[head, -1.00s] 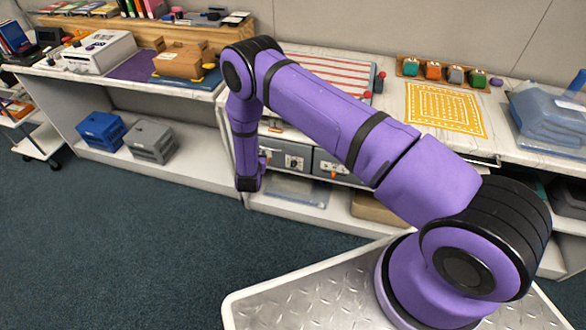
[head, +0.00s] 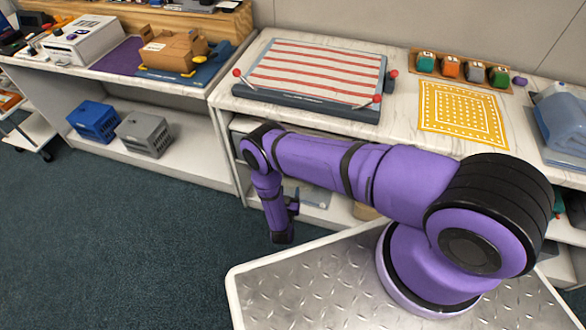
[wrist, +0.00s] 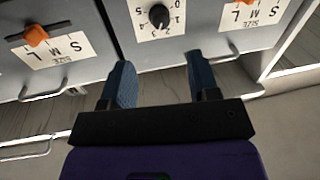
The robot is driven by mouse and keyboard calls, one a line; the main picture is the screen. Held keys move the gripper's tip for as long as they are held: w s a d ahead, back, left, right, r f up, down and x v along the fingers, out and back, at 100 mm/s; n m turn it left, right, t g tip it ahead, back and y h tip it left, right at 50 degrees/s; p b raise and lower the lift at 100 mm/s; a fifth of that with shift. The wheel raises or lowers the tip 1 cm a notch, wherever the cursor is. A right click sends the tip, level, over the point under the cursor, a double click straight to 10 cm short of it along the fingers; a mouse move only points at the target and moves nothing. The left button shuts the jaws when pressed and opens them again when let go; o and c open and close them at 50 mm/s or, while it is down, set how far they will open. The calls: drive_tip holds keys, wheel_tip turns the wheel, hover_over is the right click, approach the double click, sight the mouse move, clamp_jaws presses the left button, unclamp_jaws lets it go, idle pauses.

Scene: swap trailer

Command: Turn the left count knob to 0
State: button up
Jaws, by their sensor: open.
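A black count knob (wrist: 158,15) sits on a white dial plate (wrist: 139,22) with upside-down digits, at the top middle of the wrist view. The plate is on a grey drawer front (wrist: 185,45). I cannot tell whether this is the left count knob, and its setting is too small to read surely. My gripper (wrist: 160,74) is open and empty, its two blue fingers apart and short of the knob in the picture. In the head view my arm hides most of the drawer fronts, and the knob does not show.
Orange sliders on S-M-L size plates flank the dial, one at left (wrist: 36,35) and another at upper right. A metal drawer handle (wrist: 43,94) sticks out at left. In the head view, a striped board (head: 315,72) lies on the counter; the carpet at left is clear.

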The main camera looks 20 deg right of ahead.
drive_tip(key=x, duration=0.9)
drive_tip(key=shift+w+d, duration=0.2)
drive_tip(key=shift+w, duration=0.15)
drive_tip(key=c, duration=0.9)
